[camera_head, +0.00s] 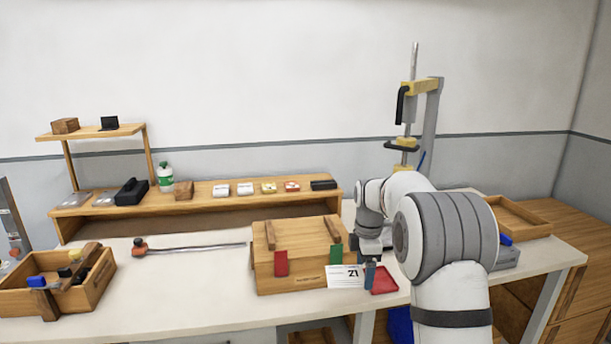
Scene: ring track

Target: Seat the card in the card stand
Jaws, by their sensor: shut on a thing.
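A white card (345,276) printed with "21" shows upright in front of the lower right of a wooden box. My gripper (369,275) is at the card's right edge, shut on it, with its fingers pointing down. The fingertips are small, and part of the grip is hard to see. I cannot tell for sure which thing is the card stand, or whether the card touches it. A small red tray (384,280) lies on the bench just right of my gripper.
The wooden box (302,277) has a red tab (281,263) and a green tab (336,254). A crate (92,293) of loose parts stands at the left. A clamp-like stand (432,120) rises behind my arm. The bench between crate and box is mostly clear.

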